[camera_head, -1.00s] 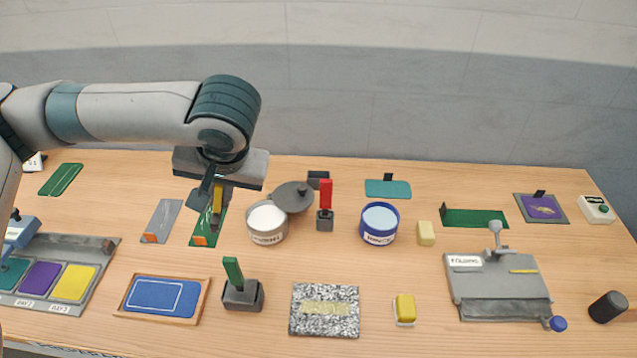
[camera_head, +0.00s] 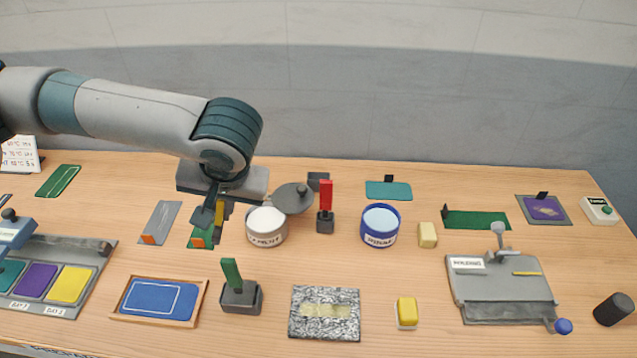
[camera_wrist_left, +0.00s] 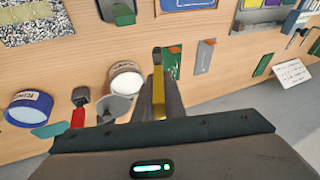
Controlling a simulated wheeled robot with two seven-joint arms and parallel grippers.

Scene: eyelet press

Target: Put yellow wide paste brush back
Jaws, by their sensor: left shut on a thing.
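My left gripper (camera_head: 212,217) is shut on the yellow brush (camera_head: 221,212), over the green strip (camera_head: 201,239) with an orange end. The brush also shows as a yellow bar between the fingers in the left wrist view (camera_wrist_left: 158,92). A red brush (camera_head: 326,196) stands upright in a dark holder, and a green brush (camera_head: 231,272) stands in another holder (camera_head: 241,298). A small dark block (camera_head: 318,180), perhaps an empty holder, is behind the red brush. My right gripper is not in view.
A white pot (camera_head: 267,228) with a grey lid (camera_head: 293,198) beside it stands just right of the gripper. A blue pot (camera_head: 380,226) is farther right. A grey strip (camera_head: 161,220) lies left, and a blue framed pad (camera_head: 160,299) in front.

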